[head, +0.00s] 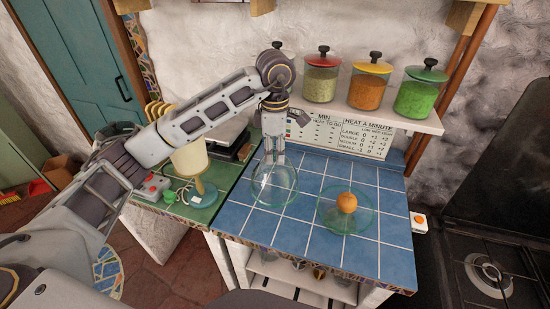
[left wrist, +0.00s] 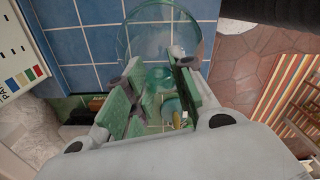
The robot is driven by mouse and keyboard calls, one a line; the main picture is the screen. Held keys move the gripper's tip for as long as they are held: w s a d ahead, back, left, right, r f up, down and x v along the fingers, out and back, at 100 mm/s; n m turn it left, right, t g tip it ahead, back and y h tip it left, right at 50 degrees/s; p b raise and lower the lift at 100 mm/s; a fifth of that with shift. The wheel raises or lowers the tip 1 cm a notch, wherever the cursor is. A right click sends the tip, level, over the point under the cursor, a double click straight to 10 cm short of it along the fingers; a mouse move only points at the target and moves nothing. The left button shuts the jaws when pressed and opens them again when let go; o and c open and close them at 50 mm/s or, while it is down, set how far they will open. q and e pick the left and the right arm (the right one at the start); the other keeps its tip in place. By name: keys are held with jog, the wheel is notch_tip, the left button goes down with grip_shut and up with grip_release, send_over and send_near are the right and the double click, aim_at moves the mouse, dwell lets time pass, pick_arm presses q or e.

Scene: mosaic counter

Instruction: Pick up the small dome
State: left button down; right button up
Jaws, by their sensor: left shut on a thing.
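The small dome (head: 277,194) is clear greenish glass on the blue tiled counter, left of a glass dish. In the left wrist view, its round rim and wall (left wrist: 163,38) show past the fingertips. My left gripper (head: 270,168) points down at the dome from above. In the left wrist view, the gripper's pads (left wrist: 157,74) are shut on the dome's glass top part, which shows between them. Whether the rim touches the tiles cannot be told. My right gripper is not in view.
A shelf (head: 375,115) with several lidded jars hangs behind. Tiles at the front right are clear.

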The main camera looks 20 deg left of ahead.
pick_arm(q)
jog(key=shift+r, duration=0.3)
dwell(0.5)
